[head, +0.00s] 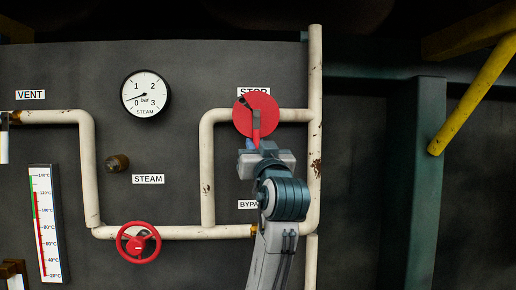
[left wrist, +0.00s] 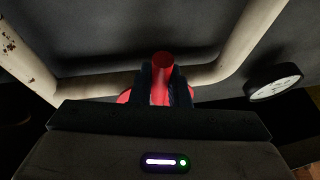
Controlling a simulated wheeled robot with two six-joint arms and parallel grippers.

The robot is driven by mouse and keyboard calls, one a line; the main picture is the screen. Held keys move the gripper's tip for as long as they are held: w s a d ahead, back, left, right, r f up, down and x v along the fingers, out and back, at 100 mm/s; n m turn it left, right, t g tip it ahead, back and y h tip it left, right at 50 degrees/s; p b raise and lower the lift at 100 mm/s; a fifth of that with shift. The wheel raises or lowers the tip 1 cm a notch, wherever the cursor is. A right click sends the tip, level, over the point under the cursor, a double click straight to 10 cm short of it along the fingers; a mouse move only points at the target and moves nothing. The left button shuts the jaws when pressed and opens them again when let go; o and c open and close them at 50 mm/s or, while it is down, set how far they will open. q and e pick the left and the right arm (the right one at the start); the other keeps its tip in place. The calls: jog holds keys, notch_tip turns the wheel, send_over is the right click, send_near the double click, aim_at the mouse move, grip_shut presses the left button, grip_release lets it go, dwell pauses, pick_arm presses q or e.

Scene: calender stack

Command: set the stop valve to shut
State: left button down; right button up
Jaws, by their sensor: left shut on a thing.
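The stop valve (head: 267,104) is a round red disc on the cream pipe, under the partly covered STOP label (head: 246,91). Its lever (head: 256,119) points about straight down from the disc's middle, grey above and red at its lower end. My left gripper (head: 256,142) comes from below and is shut on the lever's red end. In the left wrist view the red lever end (left wrist: 162,62) stands between the dark fingers (left wrist: 164,84). The red disc shows partly behind them. The fingers hide part of the lever. My right gripper is not in view.
A red handwheel (head: 138,242) sits on the lower pipe at left. A steam gauge (head: 145,94), a brass fitting (head: 117,163) and a thermometer (head: 45,222) are on the dark panel. A vertical pipe (head: 315,70) runs close right of the valve. My arm covers part of the BYPASS label (head: 247,204).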

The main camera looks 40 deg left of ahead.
pick_arm(q)
jog(key=shift+f, duration=0.1)
jog(key=c, duration=1.4)
grip_release()
